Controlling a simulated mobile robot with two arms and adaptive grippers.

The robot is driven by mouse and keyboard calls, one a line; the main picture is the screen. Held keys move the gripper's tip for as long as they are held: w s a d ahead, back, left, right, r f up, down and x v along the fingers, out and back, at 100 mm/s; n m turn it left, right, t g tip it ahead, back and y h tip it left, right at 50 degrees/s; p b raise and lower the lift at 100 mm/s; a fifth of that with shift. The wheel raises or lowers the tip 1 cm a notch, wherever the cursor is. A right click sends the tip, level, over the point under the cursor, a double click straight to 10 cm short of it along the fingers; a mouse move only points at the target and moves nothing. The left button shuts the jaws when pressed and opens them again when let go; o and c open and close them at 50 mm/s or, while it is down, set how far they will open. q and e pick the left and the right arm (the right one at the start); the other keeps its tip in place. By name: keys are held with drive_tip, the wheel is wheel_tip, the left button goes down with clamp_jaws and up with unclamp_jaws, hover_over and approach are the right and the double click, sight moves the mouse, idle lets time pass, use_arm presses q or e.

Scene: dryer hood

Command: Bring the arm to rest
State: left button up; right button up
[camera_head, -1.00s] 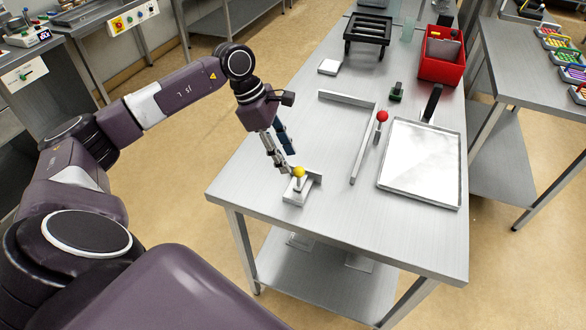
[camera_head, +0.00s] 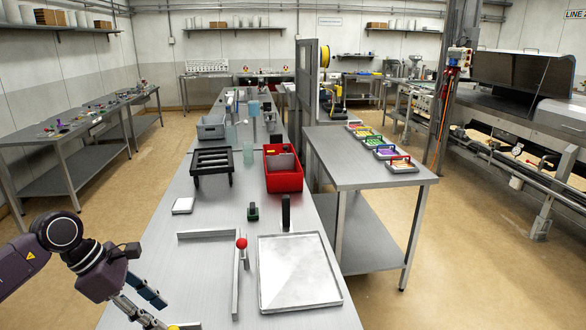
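My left arm comes in at the lower left. Its gripper (camera_head: 158,312) points down and to the right over the near left part of the steel table (camera_head: 190,268). Its two fingers are apart, with nothing seen between them. A yellow ball knob (camera_head: 178,327) just shows at the bottom edge, close to the fingertips; its bracket is out of frame. I cannot tell whether the fingers touch the knob. My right gripper is not in view.
On the table are a metal tray (camera_head: 296,280), a red ball knob (camera_head: 241,243) by metal bars, a small green-based item (camera_head: 253,212), a white square block (camera_head: 183,205), a black rack (camera_head: 211,163) and a red bin (camera_head: 283,170). A side table (camera_head: 345,170) stands to the right.

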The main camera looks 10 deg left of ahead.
use_arm(q)
drive_tip(key=w+d+r+n+t+h, duration=0.1)
drive_tip(key=d+r+n+t+h, duration=0.2)
drive_tip(key=d, duration=0.8)
drive_tip(key=w+d+r+t+h, duration=0.1)
drive_tip(key=w+d+r+h, duration=0.3)
drive_tip(key=d, duration=0.7)
wheel_tip(320, 180, up, 6)
drive_tip(key=d+n+t+h, duration=0.25)
drive_tip(key=n+t, duration=0.45)
drive_tip(key=n, duration=0.4)
drive_tip(key=s+a+f+n+t+y, duration=0.25)
drive_tip(key=a+f+n+y, duration=1.15)
drive_tip(key=n, duration=1)
drive_tip(key=s+f+n+g+y, duration=0.2)
drive_tip(key=s+f+n+g, duration=0.55)
drive_tip(key=s+f, duration=0.7)
drive_tip(key=s+d+f+n+g+h, duration=0.25)
drive_tip(key=s+g, duration=0.25)
drive_tip(key=s, duration=0.7)
wheel_tip(320, 180, down, 28)
drive_tip(key=s+m+g+b, duration=0.1)
drive_tip(key=b, duration=0.1)
drive_tip(key=s+a+f+g+y+b, duration=0.1)
drive_tip(key=s+a+f, duration=0.1)
drive_tip(key=s+f, duration=1.5)
wheel_tip(320, 180, down, 2)
drive_tip(key=shift+s+a+f+b, duration=0.1)
drive_tip(key=shift+s+a+b, duration=0.15)
drive_tip(key=shift+b, duration=0.1)
